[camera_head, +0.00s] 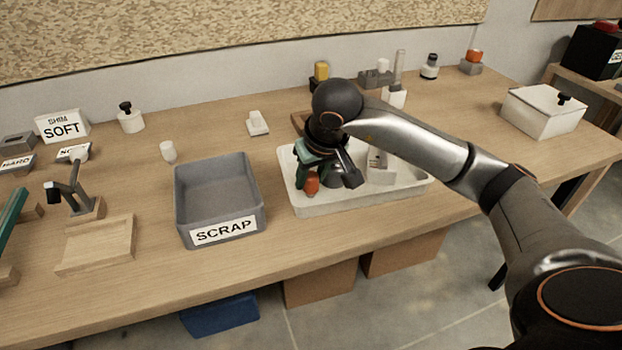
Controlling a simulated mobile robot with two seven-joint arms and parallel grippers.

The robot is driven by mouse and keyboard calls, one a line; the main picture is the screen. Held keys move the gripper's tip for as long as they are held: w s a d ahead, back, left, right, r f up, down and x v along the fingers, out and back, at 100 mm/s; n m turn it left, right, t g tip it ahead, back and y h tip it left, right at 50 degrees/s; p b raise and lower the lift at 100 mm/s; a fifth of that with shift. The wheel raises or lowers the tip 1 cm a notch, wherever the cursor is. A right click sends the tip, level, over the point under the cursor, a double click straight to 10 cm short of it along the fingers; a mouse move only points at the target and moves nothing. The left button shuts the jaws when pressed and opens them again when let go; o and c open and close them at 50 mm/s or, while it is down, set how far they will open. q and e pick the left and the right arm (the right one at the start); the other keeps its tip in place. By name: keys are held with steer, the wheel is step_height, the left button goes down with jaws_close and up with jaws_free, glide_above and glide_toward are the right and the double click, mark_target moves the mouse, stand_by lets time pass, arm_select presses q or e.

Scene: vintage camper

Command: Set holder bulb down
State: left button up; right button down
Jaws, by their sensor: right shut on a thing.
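My right gripper (325,168) reaches in from the right and is over the left part of a white tray (345,203). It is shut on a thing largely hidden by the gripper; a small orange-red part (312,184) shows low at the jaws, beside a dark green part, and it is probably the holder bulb. I cannot tell whether it touches the tray floor. A grey block with a white label (379,165) stands in the tray, right of the gripper. My left gripper is not in view.
A grey SCRAP bin (255,213) stands left of the tray. Behind the tray are a yellow-topped block (321,71) and an orange-topped piece on a grey base (472,62). A white lidded box (541,112) is at right. The wood between the bin and tray is clear.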

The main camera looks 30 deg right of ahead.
steer(key=shift+f, duration=0.3)
steer(key=shift+f, duration=0.15)
steer(key=c, duration=0.8)
jaws_free()
steer(key=shift+c, duration=0.2)
steer(key=shift+o, duration=0.3)
steer(key=shift+r, duration=0.55)
steer(key=p+v, duration=0.1)
steer(key=v, duration=1)
steer(key=shift+s+r, duration=0.2)
steer(key=shift+s, duration=0.05)
